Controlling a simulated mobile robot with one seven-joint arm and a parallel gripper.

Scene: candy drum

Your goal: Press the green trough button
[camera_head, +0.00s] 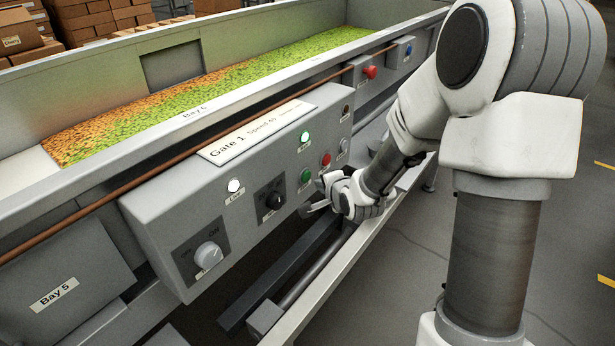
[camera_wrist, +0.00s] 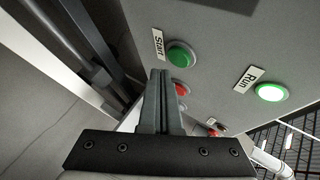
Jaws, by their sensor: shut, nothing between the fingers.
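The green Start button (camera_head: 306,175) is on the sloped front of the grey control box (camera_head: 165,225) below the trough (camera_head: 90,175). My gripper (camera_head: 312,198) is just in front of the box, below the button in the head view. In the wrist view my gripper (camera_wrist: 161,76) has its fingers together and empty. The fingertips are near the button, a little left of and below it in the picture; I cannot tell the exact gap.
A lit green Run lamp (camera_head: 305,137) is above the button, and a red button (camera_head: 326,159) is right of it. A black knob (camera_head: 273,200), white lamp (camera_head: 235,186) and white dial (camera_head: 208,255) are to the left. A copper-coloured pipe (camera_head: 150,182) runs above the box.

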